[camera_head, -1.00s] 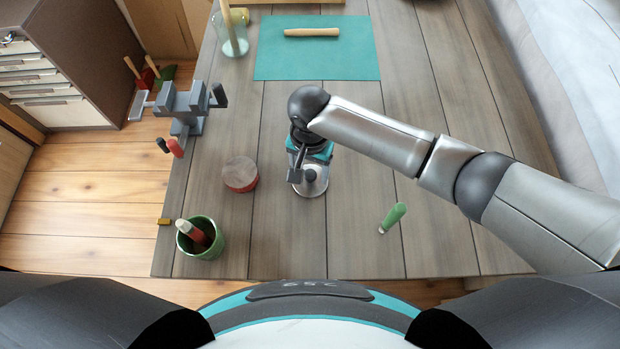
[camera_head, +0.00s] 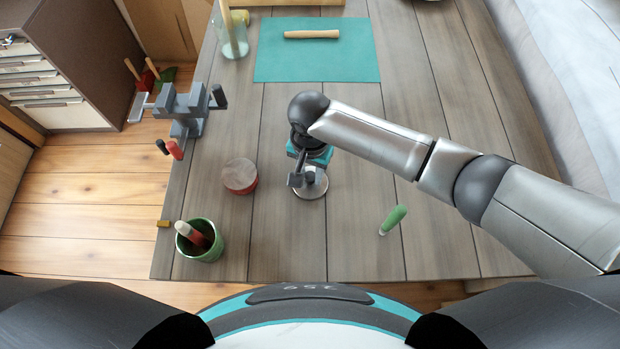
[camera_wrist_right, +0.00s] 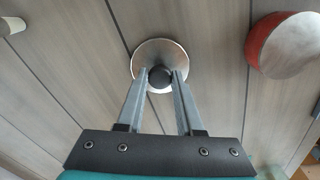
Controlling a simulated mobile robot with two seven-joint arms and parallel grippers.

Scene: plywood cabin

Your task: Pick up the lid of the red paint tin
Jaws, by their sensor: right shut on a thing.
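The lid (camera_head: 314,191) is a round silver disc with a dark knob. In the right wrist view, the lid (camera_wrist_right: 147,52) lies at the fingertips and its knob is between the two fingers. My right gripper (camera_head: 307,178) is shut on that knob from above. The fingers of my right gripper (camera_wrist_right: 161,78) also show in the wrist view. I cannot tell whether the lid touches the table. The red paint tin (camera_head: 240,187) stands just left of the lid, with a pale flat top; it also shows in the wrist view (camera_wrist_right: 262,45). My left gripper is out of view.
A green pot (camera_head: 207,246) holding a red and white tool is at the near left. A green-handled tool (camera_head: 393,219) lies to the right. A grey vise (camera_head: 187,108) sits on the left edge. A teal mat (camera_head: 300,62) and jar (camera_head: 232,42) are at the back.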

